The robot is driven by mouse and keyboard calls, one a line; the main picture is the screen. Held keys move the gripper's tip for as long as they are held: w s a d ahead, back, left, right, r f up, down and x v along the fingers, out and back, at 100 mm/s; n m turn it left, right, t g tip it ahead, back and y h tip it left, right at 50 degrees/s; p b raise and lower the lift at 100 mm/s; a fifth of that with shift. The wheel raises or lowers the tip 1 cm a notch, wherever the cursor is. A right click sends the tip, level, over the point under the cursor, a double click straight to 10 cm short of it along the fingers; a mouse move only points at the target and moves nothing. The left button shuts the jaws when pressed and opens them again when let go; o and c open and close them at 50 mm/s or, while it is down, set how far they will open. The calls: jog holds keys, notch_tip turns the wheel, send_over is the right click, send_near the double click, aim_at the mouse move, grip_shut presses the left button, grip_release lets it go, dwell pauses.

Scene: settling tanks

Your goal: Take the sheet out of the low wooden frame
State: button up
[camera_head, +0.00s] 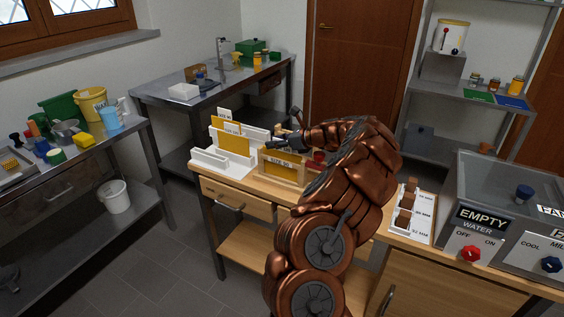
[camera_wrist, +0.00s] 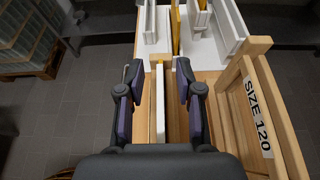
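The wooden frame (camera_head: 262,165) stands on the wooden bench in the head view, with a yellow panel low in it and a label too small to read surely. In the wrist view a pale, thin upright sheet (camera_wrist: 160,105) shows edge-on between wooden strips. My gripper (camera_wrist: 160,92) is open, one dark finger on each side of this edge, with visible gaps and no contact seen. In the head view my gripper (camera_head: 286,138) is just above the wooden frame, partly hidden by my copper arm. How deep the sheet sits is hidden.
A taller wooden frame marked SIZE 120 (camera_wrist: 257,115) stands close right of my gripper. A white rack (camera_head: 225,165) with white and yellow sheets stands left on the bench. A board with brown blocks (camera_head: 407,205) and a metal tank (camera_head: 500,190) are at the right.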

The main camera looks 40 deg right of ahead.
grip_shut()
jog(key=shift+r, duration=0.1)
dwell(0.6)
